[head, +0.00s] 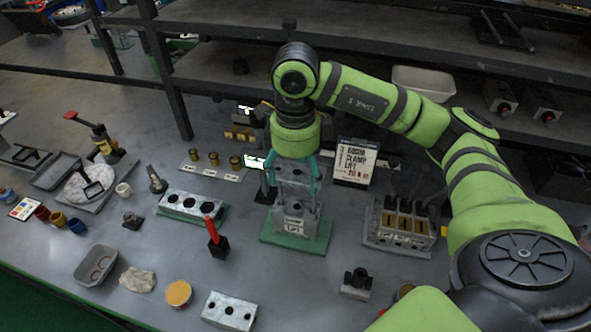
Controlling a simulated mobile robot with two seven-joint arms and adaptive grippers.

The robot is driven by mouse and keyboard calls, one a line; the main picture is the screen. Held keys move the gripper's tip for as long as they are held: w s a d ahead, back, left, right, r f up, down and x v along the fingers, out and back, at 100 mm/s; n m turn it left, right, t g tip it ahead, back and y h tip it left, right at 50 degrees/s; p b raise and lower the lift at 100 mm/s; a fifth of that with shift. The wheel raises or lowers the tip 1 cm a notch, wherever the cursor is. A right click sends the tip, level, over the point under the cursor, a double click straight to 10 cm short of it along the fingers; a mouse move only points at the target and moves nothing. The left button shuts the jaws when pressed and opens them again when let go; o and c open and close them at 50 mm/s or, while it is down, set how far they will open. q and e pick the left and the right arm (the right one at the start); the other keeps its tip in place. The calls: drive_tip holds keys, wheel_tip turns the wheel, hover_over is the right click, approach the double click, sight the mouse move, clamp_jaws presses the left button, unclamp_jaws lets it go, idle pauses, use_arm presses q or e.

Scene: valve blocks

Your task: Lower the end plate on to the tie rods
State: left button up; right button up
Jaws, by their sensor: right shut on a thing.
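My right gripper (294,186) points down at the middle of the bench, with its teal fingers on either side of a grey metal piece, which looks like the end plate (294,171). It is shut on that piece. Directly below is a grey valve block stack (293,226) with a white label, standing on a green mat (270,239). Upright tie rods seem to show between the plate and the block, but they are small and partly hidden by the fingers. I cannot tell whether the plate touches them. My left gripper is out of view.
Left of the stack stand a block with holes (188,207) and a red-handled tool in a black holder (216,238). A slotted rack (402,224) stands right. A holed metal block (230,310) lies in front. A sign (355,162) and shelf posts stand behind.

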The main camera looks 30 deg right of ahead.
sight(296, 211)
drive_tip(key=shift+f+b, duration=4.4)
drive_tip(key=shift+f, duration=0.45)
drive_tip(key=o, duration=1.3)
drive_tip(key=shift+r, duration=0.1)
wheel_tip(296, 211, up, 12)
drive_tip(key=shift+f, duration=0.1)
